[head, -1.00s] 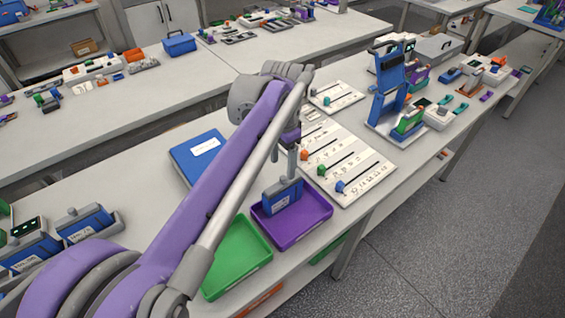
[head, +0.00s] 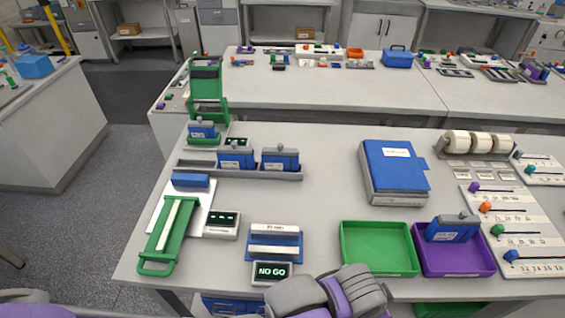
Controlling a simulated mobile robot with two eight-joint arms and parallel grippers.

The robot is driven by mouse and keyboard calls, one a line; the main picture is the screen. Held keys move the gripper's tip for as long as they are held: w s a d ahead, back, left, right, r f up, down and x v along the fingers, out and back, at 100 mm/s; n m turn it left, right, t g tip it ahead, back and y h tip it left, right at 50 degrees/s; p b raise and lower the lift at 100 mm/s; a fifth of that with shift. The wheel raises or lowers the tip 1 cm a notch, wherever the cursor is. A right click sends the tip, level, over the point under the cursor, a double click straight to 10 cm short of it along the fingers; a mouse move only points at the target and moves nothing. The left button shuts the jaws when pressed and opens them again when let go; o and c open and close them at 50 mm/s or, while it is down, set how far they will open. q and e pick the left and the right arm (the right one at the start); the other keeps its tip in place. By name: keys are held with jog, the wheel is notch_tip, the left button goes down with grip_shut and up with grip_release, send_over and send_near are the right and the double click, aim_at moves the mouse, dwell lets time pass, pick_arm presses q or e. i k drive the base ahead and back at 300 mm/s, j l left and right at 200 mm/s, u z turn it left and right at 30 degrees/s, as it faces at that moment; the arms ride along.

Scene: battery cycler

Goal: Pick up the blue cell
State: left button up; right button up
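Several blue cells with grey tops show in the head view. One blue cell (head: 452,230) rests tilted in the purple tray (head: 470,263) at the right. Two more, a left cell (head: 236,157) and a right cell (head: 280,157), stand side by side in a grey rack (head: 200,169). Another blue cell (head: 202,130) sits at the foot of the green upright stand (head: 207,85). A grey and purple part of my arm shows at the bottom middle, and a purple part at the bottom left corner. No fingertips of either gripper are in view.
A green tray (head: 378,247) beside the purple one is empty. A blue fixture (head: 274,242) stands behind a display (head: 271,273) reading "NO GO". A green-handled device (head: 167,238), a blue box (head: 394,168) and a slider board (head: 515,232) also occupy the bench. The middle is clear.

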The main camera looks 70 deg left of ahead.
aim_at(290, 164)
jog(key=i+l+u, duration=0.2)
jog(key=l+u, duration=0.2)
jog(key=l, duration=0.25)
jog(key=u, duration=2.35)
